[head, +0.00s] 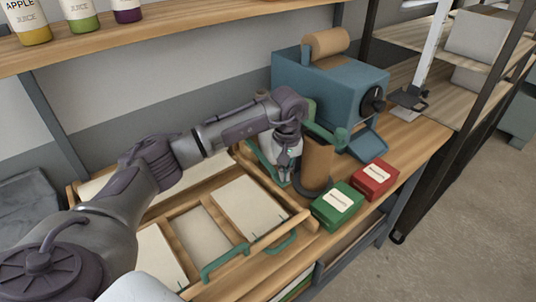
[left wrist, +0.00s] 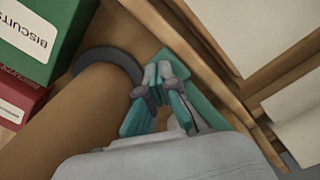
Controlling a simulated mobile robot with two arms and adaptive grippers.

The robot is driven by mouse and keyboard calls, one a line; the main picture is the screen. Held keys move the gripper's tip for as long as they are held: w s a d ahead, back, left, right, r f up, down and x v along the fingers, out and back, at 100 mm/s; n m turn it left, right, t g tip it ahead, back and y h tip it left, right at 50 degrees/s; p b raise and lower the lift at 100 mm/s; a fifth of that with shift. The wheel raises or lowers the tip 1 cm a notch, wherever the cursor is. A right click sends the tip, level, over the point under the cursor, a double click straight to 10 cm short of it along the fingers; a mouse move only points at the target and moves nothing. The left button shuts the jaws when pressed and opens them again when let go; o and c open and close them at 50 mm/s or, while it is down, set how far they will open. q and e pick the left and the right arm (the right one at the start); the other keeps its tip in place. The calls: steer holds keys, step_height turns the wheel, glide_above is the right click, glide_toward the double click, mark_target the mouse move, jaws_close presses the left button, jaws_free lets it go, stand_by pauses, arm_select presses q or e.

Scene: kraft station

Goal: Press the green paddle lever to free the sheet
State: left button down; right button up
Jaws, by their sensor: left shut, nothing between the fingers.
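A green lever (head: 325,134) with a rounded end sticks out in front of the blue dispenser (head: 325,85), just above a brown paper cylinder (head: 317,165). The cylinder stands upright on a dark round base and also shows in the left wrist view (left wrist: 85,105). My left gripper (head: 284,178) points down, just left of the cylinder and below the lever's height. In the left wrist view its fingertips (left wrist: 158,78) are together with nothing between them. A teal strip (left wrist: 195,75) lies behind them. My arm hides part of the lever's left end. My right gripper is not in view.
A green box (head: 338,206) and a red box (head: 374,180) stand right of the cylinder. A wooden tray (head: 247,249) with pale sheets and teal handles lies below my left arm. A black knob (head: 373,98) is on the dispenser. A shelf (head: 180,37) with bottles runs above.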

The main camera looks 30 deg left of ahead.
arm_select(q)
step_height(320, 180, up, 11)
steer(key=p, duration=0.5)
steer(key=shift+f, duration=0.2)
stand_by(0.7)
